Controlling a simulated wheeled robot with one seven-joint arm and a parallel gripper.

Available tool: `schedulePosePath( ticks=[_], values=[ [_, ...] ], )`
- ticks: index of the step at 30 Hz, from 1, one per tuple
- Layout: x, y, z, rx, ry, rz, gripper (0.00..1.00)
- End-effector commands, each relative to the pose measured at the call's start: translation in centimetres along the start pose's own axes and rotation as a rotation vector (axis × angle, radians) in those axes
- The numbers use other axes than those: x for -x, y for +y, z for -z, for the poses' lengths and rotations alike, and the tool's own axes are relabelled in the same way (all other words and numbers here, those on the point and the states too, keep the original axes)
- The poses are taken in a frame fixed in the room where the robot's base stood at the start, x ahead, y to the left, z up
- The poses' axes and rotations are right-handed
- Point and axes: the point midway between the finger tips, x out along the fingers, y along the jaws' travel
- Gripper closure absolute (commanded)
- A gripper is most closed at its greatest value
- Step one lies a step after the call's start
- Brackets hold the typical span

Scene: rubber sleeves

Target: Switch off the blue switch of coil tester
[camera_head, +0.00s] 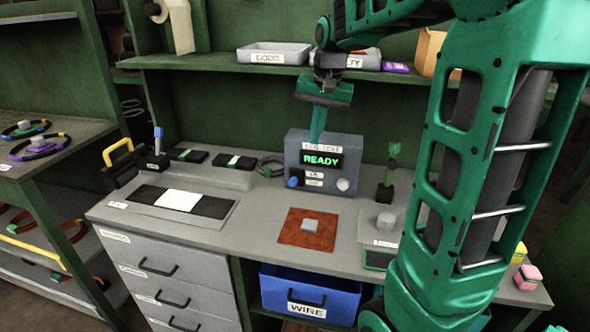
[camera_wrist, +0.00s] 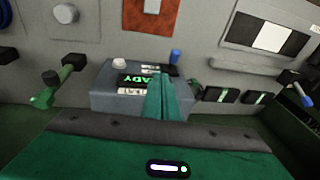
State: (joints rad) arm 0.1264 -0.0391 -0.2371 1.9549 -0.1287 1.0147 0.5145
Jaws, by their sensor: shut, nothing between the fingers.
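The coil tester (camera_head: 296,150) is a grey box on the workbench, its lit screen reading READY in green. A blue switch (camera_head: 293,181) sits at the lower left of its front, and a pale round knob (camera_head: 343,185) at the lower right. In the wrist view the tester (camera_wrist: 105,97) appears upside down, with the blue switch (camera_wrist: 175,56) beyond its front edge. My gripper (camera_head: 317,138) is shut and empty, fingers pointing down at the top of the tester, above and to the right of the switch. It also shows in the wrist view (camera_wrist: 160,80), overlapping the tester; contact cannot be told.
A shelf with trays (camera_head: 275,54) runs above the tester. A green-handled tool (camera_head: 390,170) stands to its right, black blocks (camera_head: 233,162) and a cable lie to its left. A brown mat (camera_head: 291,231) with a grey block lies in front. My arm hides the right side.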

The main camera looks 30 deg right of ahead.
Motion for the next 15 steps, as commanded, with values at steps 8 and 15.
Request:
schedulePosePath(
  ticks=[8,15],
  values=[
    [0.0,-1.9,1.7,-0.014,0.012,0.013,1.0],
    [-0.1,-1.9,1.7,-0.014,0.011,0.013,1.0]
  ],
)
